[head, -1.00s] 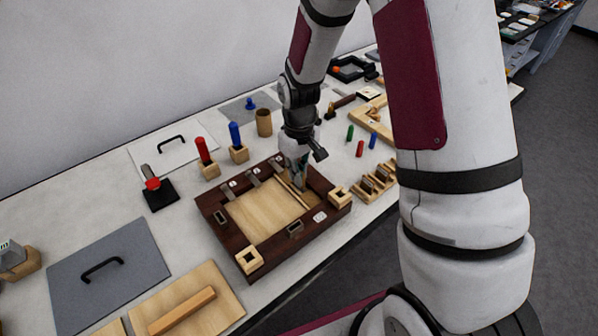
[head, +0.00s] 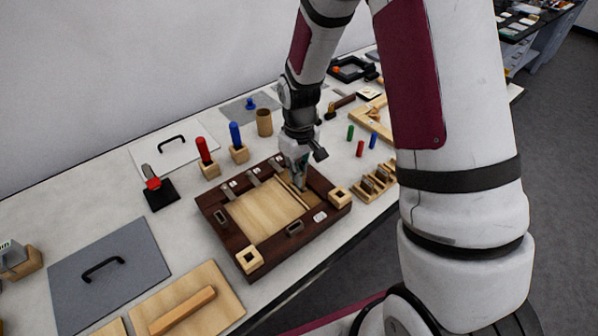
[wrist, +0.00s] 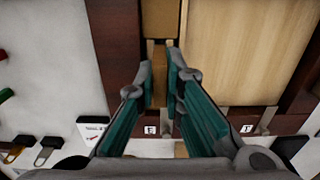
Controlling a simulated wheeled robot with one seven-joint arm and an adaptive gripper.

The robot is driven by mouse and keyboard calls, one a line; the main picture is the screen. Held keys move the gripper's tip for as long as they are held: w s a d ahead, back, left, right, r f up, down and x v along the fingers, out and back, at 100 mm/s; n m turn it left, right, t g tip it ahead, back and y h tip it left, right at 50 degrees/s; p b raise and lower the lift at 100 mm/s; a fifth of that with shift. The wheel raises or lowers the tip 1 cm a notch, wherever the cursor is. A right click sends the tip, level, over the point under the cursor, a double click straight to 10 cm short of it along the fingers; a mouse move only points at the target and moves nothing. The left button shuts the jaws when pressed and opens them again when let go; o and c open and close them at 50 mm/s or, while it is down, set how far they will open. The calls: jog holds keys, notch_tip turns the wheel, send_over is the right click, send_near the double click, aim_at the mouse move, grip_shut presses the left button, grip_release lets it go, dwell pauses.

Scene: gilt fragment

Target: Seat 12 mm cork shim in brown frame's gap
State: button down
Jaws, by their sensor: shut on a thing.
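The dark brown frame (head: 232,239) lies on the bench with a pale wooden panel (head: 262,212) inside it. A strip-like gap on the panel's right side shows tan wood at its bottom. My gripper (head: 299,184) points down into the frame over this strip, near its far end. In the wrist view its teal fingers (wrist: 160,75) are shut on a narrow tan piece, which looks like the cork shim (wrist: 158,72). The shim lies between the dark frame side (wrist: 118,50) and the pale panel (wrist: 225,50). Fingers hide most of it, so I cannot tell how deep it sits.
A notched wooden rack (head: 375,182) is close on the right. A grey plate with a handle (head: 108,275) lies at left.

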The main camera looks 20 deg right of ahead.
jog(key=shift+f+b, duration=0.55)
jog(key=shift+f, duration=1.05)
jog(key=shift+r, duration=0.25)
jog(key=shift+r+p, duration=0.55)
jog(key=shift+r, duration=0.55)
jog(key=shift+f, duration=1.3)
dwell(1.5)
jog(key=c, duration=1.6)
grip_release()
jog(key=shift+r, duration=0.1)
notch_tip(320, 180, up, 12)
jog(key=shift+f, duration=0.1)
